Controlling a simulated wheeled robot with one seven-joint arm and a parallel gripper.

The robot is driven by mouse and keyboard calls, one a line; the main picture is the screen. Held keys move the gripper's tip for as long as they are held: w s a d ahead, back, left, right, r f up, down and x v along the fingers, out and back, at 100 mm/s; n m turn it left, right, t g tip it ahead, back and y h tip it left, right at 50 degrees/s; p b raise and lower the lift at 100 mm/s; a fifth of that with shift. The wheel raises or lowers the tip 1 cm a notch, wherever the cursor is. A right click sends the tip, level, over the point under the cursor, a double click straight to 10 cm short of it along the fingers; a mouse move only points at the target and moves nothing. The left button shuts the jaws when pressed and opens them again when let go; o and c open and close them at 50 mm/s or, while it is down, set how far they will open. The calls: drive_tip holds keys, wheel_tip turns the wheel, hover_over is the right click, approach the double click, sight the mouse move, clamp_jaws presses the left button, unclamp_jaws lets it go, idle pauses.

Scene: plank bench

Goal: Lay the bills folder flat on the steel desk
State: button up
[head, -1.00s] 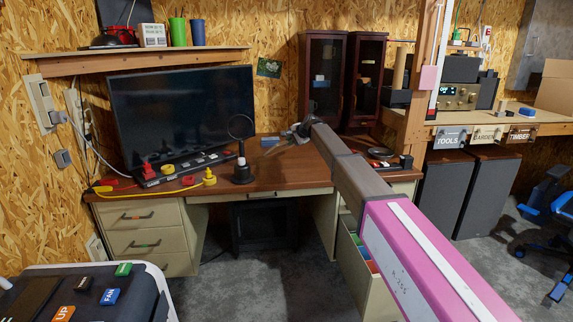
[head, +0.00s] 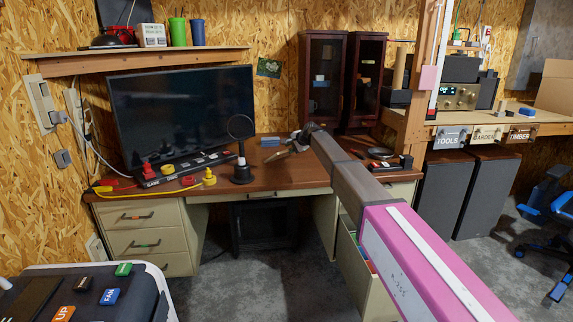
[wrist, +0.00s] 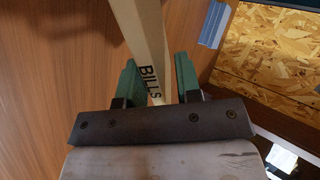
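The bills folder (wrist: 146,45) is a beige, narrow piece with BILLS in dark letters, seen edge-on in the wrist view. It sits between the two green fingertips of my gripper (wrist: 158,85), which look shut on it. Brown wood of the steel desk (wrist: 55,60) fills the left behind it. In the head view my gripper (head: 300,145) is over the back middle of the brown top of the desk (head: 270,178). A small tan shape beside it looks like the folder (head: 278,155). Whether the folder touches the desktop, I cannot tell.
A blue-grey block (head: 270,141) lies behind the gripper. A black ring stand (head: 242,170), a monitor (head: 180,110) and a yellow cable (head: 150,190) are to the left. A dark round device (head: 380,155) is to the right. A lower drawer (head: 360,275) hangs open. The front middle desktop is clear.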

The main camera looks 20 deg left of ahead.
drive_tip(key=v, duration=0.8)
idle(0.4)
